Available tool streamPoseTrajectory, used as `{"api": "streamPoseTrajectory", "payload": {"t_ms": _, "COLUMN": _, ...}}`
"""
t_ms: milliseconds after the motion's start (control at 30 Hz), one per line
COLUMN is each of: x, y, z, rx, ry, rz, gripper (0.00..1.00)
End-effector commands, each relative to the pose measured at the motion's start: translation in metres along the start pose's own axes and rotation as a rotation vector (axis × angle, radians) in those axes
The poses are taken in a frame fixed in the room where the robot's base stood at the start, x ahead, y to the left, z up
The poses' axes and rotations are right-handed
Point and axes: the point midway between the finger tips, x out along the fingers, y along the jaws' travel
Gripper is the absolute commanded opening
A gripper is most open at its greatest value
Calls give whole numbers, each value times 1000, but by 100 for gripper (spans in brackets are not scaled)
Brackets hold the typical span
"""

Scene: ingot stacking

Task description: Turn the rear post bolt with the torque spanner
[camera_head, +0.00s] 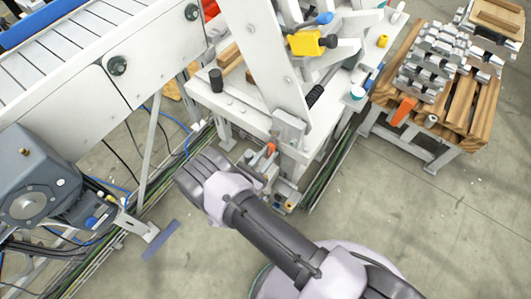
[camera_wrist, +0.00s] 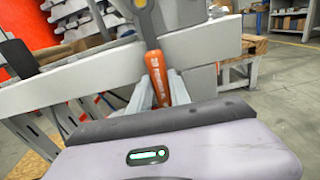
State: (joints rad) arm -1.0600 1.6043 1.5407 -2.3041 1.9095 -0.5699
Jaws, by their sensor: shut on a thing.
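The torque spanner (camera_wrist: 158,70) has an orange and dark handle and stands nearly upright in the wrist view. My gripper (camera_wrist: 160,95) is shut on the handle, one pale finger on each side. The spanner's upper end, grey with a yellow spot, reaches the top edge of the wrist view and is cut off there. In the head view a bit of orange, apparently the spanner (camera_head: 270,149), shows beside my gripper (camera_head: 262,165), below the white machine table. My wrist hides much of the gripper there. I cannot make out the rear post bolt for certain in either view.
The white machine frame (camera_head: 245,118) with its sloping post (camera_head: 275,60) stands close beyond my gripper. A conveyor (camera_head: 70,70) and a grey motor (camera_head: 40,185) are at left. Stacked ingots (camera_head: 435,62) lie on a wooden pallet (camera_head: 460,120) at right. Floor at lower right is clear.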

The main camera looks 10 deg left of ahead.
Motion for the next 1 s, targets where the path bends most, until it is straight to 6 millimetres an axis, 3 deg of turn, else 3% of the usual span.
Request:
{"api": "streamPoseTrajectory", "payload": {"t_ms": 300, "x": 0, "y": -6, "z": 0, "rx": -55, "ry": 0, "rz": 0, "gripper": 0}}
{"api": "streamPoseTrajectory", "payload": {"t_ms": 1000, "x": 0, "y": 14, "z": 1, "rx": 137, "ry": -1, "rz": 0, "gripper": 0}}
